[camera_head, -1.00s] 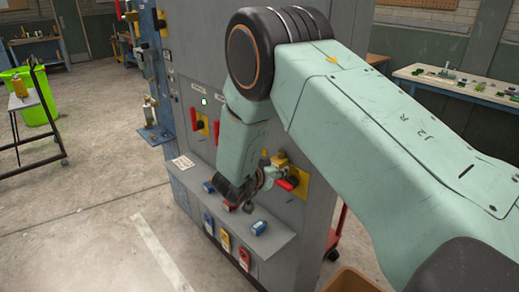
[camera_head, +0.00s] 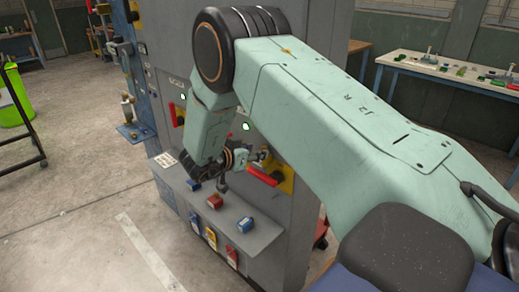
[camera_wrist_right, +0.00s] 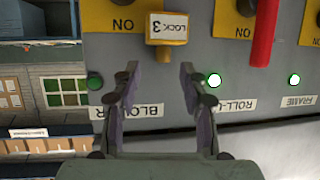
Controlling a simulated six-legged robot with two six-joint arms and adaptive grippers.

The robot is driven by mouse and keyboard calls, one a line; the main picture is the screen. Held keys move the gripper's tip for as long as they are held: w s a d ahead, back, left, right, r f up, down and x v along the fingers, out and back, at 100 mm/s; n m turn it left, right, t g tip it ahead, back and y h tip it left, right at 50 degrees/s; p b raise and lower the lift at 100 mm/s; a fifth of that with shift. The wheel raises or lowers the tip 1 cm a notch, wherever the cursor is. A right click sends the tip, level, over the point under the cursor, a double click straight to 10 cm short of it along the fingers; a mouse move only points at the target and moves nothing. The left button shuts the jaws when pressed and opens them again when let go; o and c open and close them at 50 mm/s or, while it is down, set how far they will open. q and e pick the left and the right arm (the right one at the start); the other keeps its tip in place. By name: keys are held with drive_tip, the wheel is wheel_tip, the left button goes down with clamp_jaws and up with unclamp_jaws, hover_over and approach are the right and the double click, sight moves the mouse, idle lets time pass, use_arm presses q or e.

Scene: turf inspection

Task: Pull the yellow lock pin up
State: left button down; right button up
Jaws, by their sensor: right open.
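The yellow lock pin (camera_wrist_right: 166,30), a block with a "LOCK 3" label, stands out from the grey panel at the top middle of the right wrist view, where the lettering is upside down. My right gripper (camera_wrist_right: 160,74) is open and empty. Its two fingers point toward the pin, apart from each other, with the pin's block just beyond the tips and between their lines. In the head view my right gripper (camera_head: 237,160) is small, close to the panel beside a red handle (camera_head: 262,174). The pin cannot be made out surely there. My left gripper is not in view.
Yellow switch plates (camera_wrist_right: 236,18) and a red lever (camera_wrist_right: 263,32) flank the pin. Green-white lamps (camera_wrist_right: 214,80) lie on the panel. A grey ledge (camera_head: 226,222) with several small coloured locks juts out below. Open concrete floor (camera_head: 70,220) lies left.

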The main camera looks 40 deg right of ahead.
sight(262, 149)
drive_tip(key=x, duration=0.3)
drive_tip(key=shift+w+a, duration=0.1)
drive_tip(key=shift+w, duration=0.15)
drive_tip(key=shift+s+d+f, duration=0.1)
drive_tip(key=shift+d+f, duration=0.05)
drive_tip(key=shift+d, duration=0.35)
drive_tip(key=shift+w+a, duration=0.15)
drive_tip(key=shift+w, duration=0.05)
drive_tip(key=c, duration=0.3)
drive_tip(key=shift+s, duration=0.1)
clamp_jaws()
